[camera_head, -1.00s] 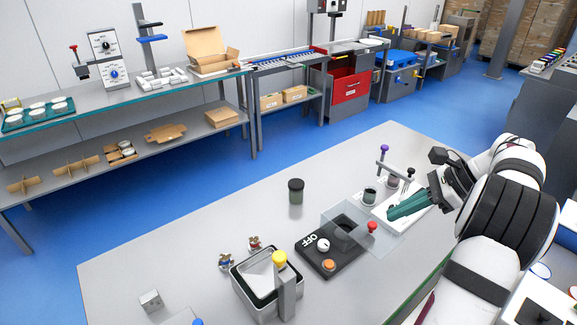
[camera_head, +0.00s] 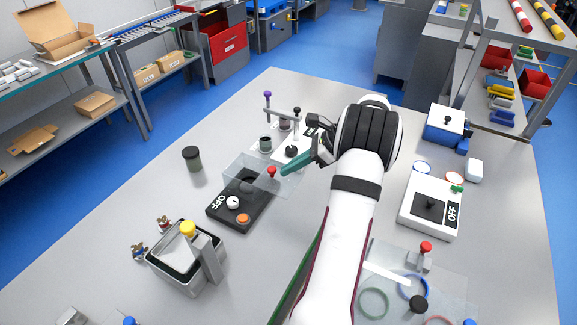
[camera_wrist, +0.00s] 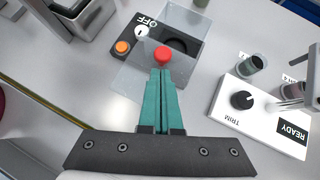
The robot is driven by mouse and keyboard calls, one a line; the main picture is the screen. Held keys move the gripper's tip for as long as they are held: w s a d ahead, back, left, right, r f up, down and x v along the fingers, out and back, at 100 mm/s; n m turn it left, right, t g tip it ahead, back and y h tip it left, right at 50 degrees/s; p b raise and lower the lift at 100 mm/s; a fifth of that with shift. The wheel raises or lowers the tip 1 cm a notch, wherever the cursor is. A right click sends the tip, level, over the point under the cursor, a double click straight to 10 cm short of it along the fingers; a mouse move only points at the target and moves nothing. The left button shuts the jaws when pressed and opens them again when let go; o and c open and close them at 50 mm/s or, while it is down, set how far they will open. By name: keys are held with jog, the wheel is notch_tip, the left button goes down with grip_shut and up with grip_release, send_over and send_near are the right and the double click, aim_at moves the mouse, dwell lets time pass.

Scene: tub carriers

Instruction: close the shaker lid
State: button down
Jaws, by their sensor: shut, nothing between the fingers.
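A black shaker base (camera_head: 222,209) stands on the grey table, marked OFF, with a white dial and an orange button. Its clear lid (camera_head: 246,165) with a red knob (camera_head: 272,171) shows over the right part of the base and past its edge; I cannot tell its exact tilt. My gripper (camera_head: 284,171), with teal fingers, is shut and empty, its tips close to the right of the red knob. In the wrist view the gripper tips (camera_wrist: 161,73) lie just below the red knob (camera_wrist: 162,57); I cannot tell whether they touch.
A white READY panel (camera_wrist: 262,118) with a trim dial and dark cups stands beside the fingers. A dark-lidded jar (camera_head: 192,158) stands behind the base. A metal tub (camera_head: 180,262) with a yellow-knobbed post is in front. A white OFF box (camera_head: 432,205) is right of my arm.

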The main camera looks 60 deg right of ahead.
jog(key=shift+w+a, duration=0.1)
jog(key=shift+w, duration=0.15)
jog(key=w, duration=1.1)
jog(key=shift+r, duration=0.1)
